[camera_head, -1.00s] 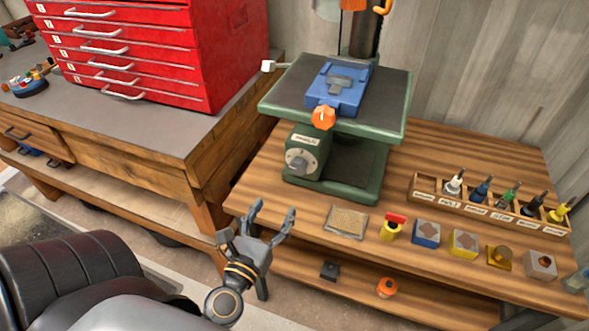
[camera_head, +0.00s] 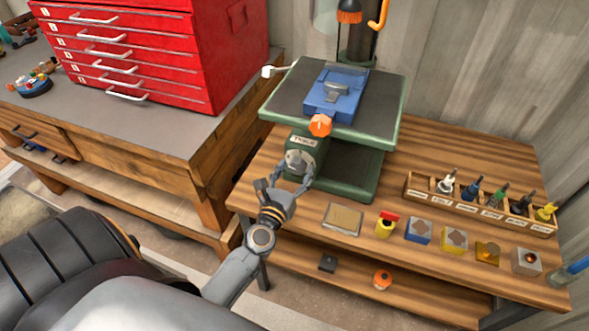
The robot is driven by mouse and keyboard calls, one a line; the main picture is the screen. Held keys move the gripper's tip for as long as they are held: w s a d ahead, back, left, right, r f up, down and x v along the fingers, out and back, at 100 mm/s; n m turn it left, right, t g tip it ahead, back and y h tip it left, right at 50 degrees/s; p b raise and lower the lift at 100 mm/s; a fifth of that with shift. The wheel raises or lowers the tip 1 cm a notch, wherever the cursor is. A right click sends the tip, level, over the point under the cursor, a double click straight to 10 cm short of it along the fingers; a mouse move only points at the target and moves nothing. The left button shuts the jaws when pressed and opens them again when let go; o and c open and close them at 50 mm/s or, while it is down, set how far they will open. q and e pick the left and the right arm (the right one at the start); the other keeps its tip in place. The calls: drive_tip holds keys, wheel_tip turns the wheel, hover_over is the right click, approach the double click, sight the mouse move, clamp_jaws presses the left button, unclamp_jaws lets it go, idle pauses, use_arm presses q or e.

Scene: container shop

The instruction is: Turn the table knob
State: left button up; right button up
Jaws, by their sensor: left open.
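The green drill press (camera_head: 378,119) stands on the wooden workbench. A round grey knob (camera_head: 297,162) with a label plate above it is on the front of its base, below the raised table. An orange knob (camera_head: 320,125) is on the blue vise (camera_head: 337,94) on that table. My left gripper (camera_head: 283,182) is open, its fingers spread just in front of the grey knob and partly covering it. I cannot tell whether the fingertips touch it. My right gripper is not clearly seen; only a bluish part shows at the right edge.
A labelled wooden rack (camera_head: 478,207) with several coloured bits stands at the right of the bench. Several small blocks line the bench's front edge, beside a tan square pad (camera_head: 343,219). A red tool chest (camera_head: 150,45) sits on the left bench.

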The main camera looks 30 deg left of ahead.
use_arm(q)
drive_tip(key=c, duration=1.2)
drive_tip(key=shift+o, duration=0.2)
use_arm(e)
drive_tip(key=shift+a, duration=0.3)
use_arm(q)
drive_tip(key=shift+m, duration=0.4)
use_arm(e)
drive_tip(key=shift+r, duration=0.1)
